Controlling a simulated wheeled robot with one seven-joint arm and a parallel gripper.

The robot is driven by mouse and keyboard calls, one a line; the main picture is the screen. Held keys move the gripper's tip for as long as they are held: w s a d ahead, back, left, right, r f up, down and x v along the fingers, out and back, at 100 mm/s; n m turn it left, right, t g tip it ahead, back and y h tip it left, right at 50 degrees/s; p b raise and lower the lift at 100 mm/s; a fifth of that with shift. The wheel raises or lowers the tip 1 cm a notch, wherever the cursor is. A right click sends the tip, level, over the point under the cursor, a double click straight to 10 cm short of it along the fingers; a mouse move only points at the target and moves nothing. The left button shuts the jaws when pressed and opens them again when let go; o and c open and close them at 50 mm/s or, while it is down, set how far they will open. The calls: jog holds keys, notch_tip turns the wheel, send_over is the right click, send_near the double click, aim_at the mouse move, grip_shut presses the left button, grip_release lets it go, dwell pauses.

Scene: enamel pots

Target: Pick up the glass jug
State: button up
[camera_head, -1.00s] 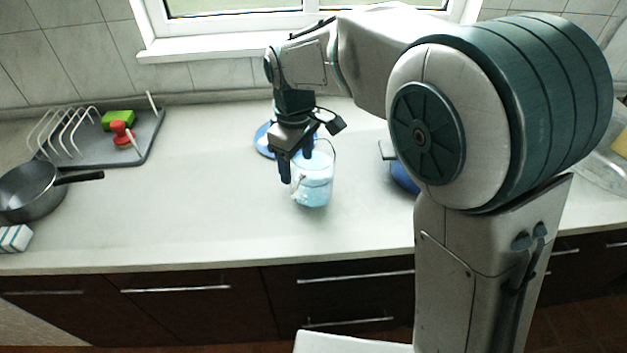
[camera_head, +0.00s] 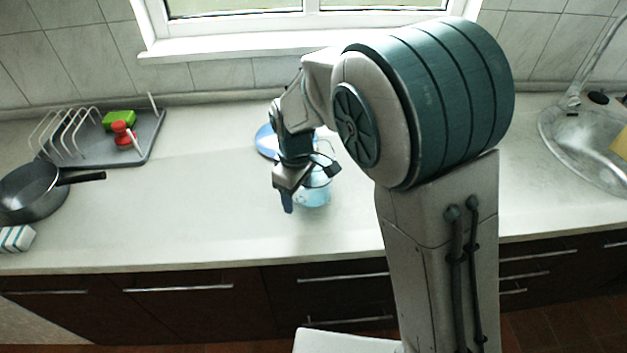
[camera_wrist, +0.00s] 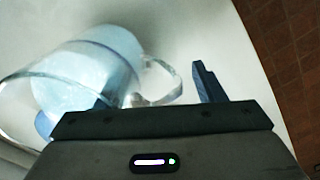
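The glass jug (camera_head: 316,196) is clear, with a pale blue tint, and stands upright on the counter, partly hidden by my gripper (camera_head: 289,204) in the head view. In the wrist view the glass jug (camera_wrist: 85,75) fills the left side, its looped handle (camera_wrist: 168,85) pointing right. My gripper (camera_wrist: 150,88) is open. Its right finger stands clear beyond the handle, and its left finger shows indistinctly at the jug's glass. The handle lies in the gap between the fingers. I cannot tell whether either finger touches the jug.
A blue dish (camera_head: 266,141) lies just behind the jug. A grey pan (camera_head: 30,192) and a drying rack (camera_head: 150,135) with a green block (camera_head: 118,120) and a red item (camera_head: 122,135) are at left. A sink (camera_head: 575,145) is at right. The counter left of my gripper is clear.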

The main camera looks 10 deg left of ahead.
grip_shut()
jog(key=shift+a+r, duration=0.1)
jog(key=shift+r, duration=0.05)
